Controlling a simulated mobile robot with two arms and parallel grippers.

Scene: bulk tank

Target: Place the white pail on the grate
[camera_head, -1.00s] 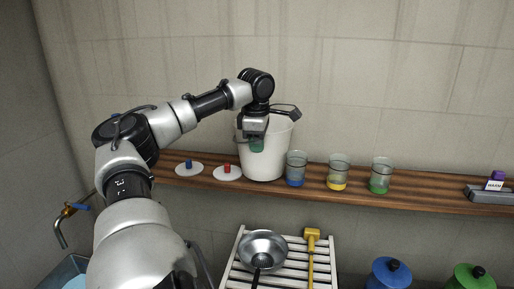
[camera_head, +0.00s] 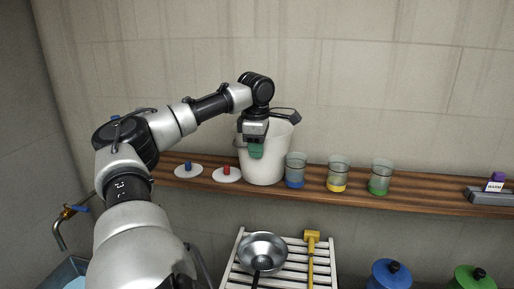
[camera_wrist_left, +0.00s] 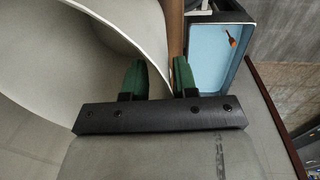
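The white pail (camera_head: 266,165) stands upright on the wooden shelf, left of three glass jars. My left gripper (camera_head: 256,152) is at the pail's near side, pointing down, with a green finger in front of the pail's wall. In the left wrist view its two green fingers (camera_wrist_left: 159,78) are apart, with the pail's rim (camera_wrist_left: 122,38) running down between them; I cannot tell whether they touch it. The white slatted grate (camera_head: 293,270) is below the shelf. My right gripper is not in view.
Jars with blue (camera_head: 295,170), yellow (camera_head: 338,173) and green (camera_head: 380,177) bottoms stand right of the pail. Two white lids (camera_head: 227,175) lie left of it. A blue canister (camera_head: 390,274) stands lower right.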

